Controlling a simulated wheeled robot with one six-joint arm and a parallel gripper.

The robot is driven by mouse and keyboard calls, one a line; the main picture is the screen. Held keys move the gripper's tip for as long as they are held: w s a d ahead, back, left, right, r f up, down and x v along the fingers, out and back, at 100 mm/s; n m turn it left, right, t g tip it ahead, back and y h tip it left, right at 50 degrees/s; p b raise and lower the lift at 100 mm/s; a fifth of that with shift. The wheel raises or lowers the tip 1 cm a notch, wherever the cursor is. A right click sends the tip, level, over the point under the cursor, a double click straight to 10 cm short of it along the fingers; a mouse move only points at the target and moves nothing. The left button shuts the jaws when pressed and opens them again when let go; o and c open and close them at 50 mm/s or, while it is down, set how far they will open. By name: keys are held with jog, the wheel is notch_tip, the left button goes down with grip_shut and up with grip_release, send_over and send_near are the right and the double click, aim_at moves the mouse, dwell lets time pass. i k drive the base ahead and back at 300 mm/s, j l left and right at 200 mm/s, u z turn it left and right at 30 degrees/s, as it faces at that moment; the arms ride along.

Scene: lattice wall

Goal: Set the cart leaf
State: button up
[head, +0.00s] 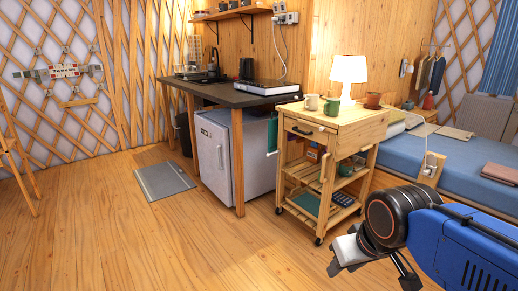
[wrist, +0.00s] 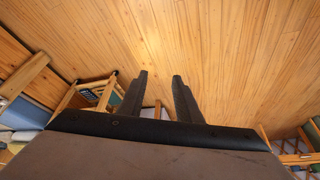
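The wooden cart (head: 325,128) stands right of the dark counter in the head view. It has a drawer with a dark handle, slatted lower shelves and small wheels. I cannot clearly make out its leaf or how that leaf sits. Pale lever-like pieces show below the top on the cart's near side. My gripper (head: 372,274) is at the lower right of the head view, nearer than the cart and apart from it. Wooden furniture shows at left there, possibly the cart (wrist: 97,92).
On the cart top stand a lit white lamp (head: 348,72), green and pale mugs (head: 332,106) and a terracotta pot (head: 372,101). A blue bed (head: 460,170) lies behind at right. A fridge (head: 222,155) sits under the counter. The wooden floor at left is mostly clear.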

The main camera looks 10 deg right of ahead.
aim_at(352, 138)
jog(key=i+l+z, duration=0.2)
jog(key=i+z, duration=0.75)
jog(key=i+l, duration=0.1)
jog(key=i, duration=0.25)
jog(key=i+l, duration=0.15)
jog(key=i, duration=0.2)
